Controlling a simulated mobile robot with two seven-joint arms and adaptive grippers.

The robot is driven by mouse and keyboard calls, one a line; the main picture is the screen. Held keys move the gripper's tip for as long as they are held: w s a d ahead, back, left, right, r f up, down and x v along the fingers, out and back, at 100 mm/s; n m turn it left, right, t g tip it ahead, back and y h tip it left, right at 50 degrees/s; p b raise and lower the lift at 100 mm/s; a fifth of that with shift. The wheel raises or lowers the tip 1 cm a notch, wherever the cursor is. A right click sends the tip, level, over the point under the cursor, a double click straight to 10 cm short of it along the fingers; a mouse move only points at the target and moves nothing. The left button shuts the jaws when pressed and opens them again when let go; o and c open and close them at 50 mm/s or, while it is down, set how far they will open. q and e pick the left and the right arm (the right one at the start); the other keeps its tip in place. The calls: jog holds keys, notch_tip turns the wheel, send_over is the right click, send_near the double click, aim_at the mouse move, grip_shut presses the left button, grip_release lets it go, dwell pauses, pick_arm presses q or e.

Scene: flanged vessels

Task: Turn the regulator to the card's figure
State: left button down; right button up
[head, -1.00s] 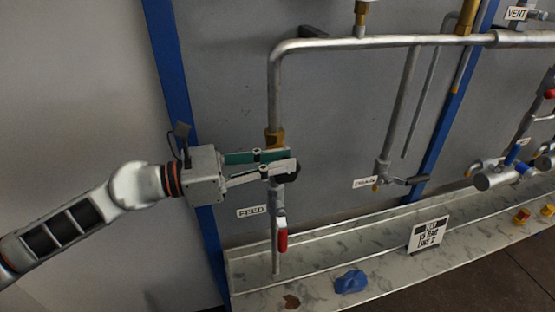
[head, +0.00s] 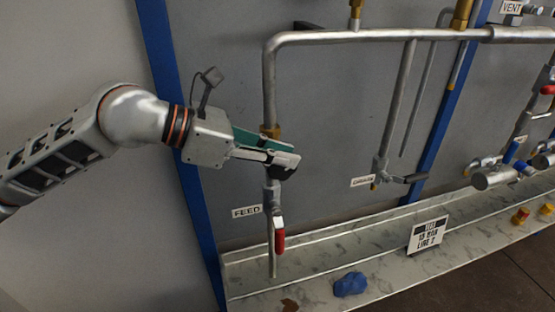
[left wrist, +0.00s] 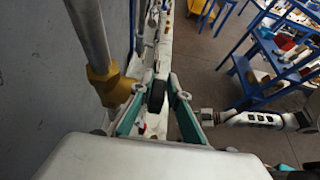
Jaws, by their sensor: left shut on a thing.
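The regulator (left wrist: 107,85) is a brass body on the vertical feed pipe, with a black round knob (left wrist: 157,96) on its side. In the head view only a little of the brass (head: 271,131) shows above my left gripper (head: 284,160). In the left wrist view the fingers of my left gripper (left wrist: 158,100) are shut on the knob, one on each side. The white card (head: 428,235) stands on the marble ledge; its small print seems to read a bar figure and "LINE 2". My right arm seems to enter the left wrist view from the right; its fingers are unclear.
A red-handled valve (head: 279,236) hangs on the pipe below the regulator, by the FEED label (head: 247,211). A blue lump (head: 350,284) lies on the marble ledge (head: 320,262). A drain valve (head: 382,172) is further right. A blue post (head: 180,130) stands behind my left arm.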

pick_arm(q)
jog(key=shift+d+y+b, duration=0.2)
jog(key=shift+y+b, duration=0.1)
jog(key=shift+y, duration=0.4)
jog(key=c, duration=2.2)
grip_release()
jog(key=v, duration=1.2)
jog(key=shift+w+d+r, duration=0.1)
jog(key=shift+w, duration=0.1)
